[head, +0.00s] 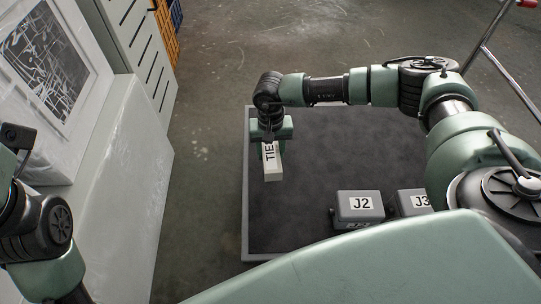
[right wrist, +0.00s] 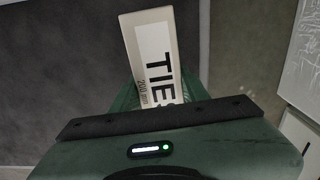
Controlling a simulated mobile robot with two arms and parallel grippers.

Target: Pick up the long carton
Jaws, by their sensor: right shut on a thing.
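The long carton (head: 272,162) is a pale box with "TIES" in black letters. It is at the left part of the dark-topped table (head: 300,200) in the head view. My right gripper (head: 268,146) is shut on the carton from above. In the right wrist view the carton (right wrist: 155,55) sticks out from between the jaws, its printed face toward the camera. I cannot tell whether its lower end touches the table. Part of my left arm shows at the left edge of the head view; its gripper is out of view.
Two grey boxes marked J2 (head: 360,206) and J3 (head: 413,201) stand on the table, right of the carton. White machine housing (head: 112,160) stands at the left, with bare floor (head: 195,200) between it and the table. A metal rail (head: 503,80) is at the upper right.

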